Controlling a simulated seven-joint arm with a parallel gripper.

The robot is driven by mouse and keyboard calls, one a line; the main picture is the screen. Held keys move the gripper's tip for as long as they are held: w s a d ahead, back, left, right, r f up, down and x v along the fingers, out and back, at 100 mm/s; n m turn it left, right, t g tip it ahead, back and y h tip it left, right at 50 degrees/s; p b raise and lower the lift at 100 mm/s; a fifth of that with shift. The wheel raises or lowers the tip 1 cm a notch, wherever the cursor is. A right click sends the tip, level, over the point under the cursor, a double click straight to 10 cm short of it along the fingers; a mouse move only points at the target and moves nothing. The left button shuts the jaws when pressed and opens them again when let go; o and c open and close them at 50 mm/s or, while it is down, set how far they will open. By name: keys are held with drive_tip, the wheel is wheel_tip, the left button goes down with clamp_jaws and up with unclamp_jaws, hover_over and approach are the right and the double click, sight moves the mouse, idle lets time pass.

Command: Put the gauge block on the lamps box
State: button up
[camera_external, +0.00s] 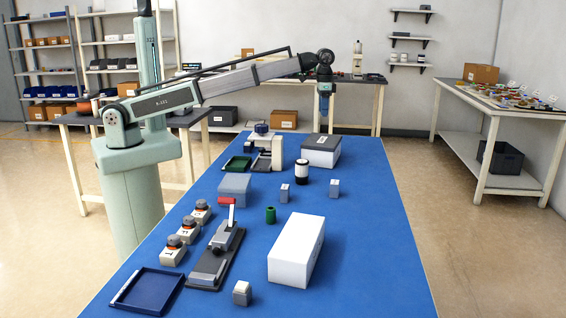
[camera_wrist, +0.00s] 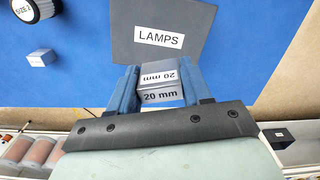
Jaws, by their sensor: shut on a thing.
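The gauge block (camera_wrist: 160,83) is a grey block marked "20 mm" on two faces. My gripper (camera_wrist: 158,68) is shut on it, with one blue finger on each side, in the wrist view. The lamps box (camera_wrist: 200,50) shows as a dark grey top with a white LAMPS label; the block covers part of its near side. In the external view, my gripper (camera_external: 324,108) hangs above and apart from the lamps box (camera_external: 322,158), which is white with a dark grey top. The block is too small to make out clearly there.
A black-and-white cylinder (camera_external: 302,174) and small grey blocks (camera_external: 333,189) stand in front of the box. A device with a blue knob (camera_external: 262,129) stands left of it. A long white box (camera_external: 297,250) lies nearer. The lamps box top looks clear.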

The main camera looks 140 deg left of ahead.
sight(322, 140)
drive_tip(key=shift+s+d+m, duration=0.1)
drive_tip(key=shift+d+m, duration=0.05)
drive_tip(key=shift+m, duration=0.75)
drive_tip(key=shift+f, duration=5)
drive_tip(key=shift+f, duration=0.2)
drive_tip(key=o, duration=1.1)
drive_tip(key=shift+r, duration=0.15)
wheel_tip(322, 140, up, 12)
drive_tip(key=shift+r, duration=0.1)
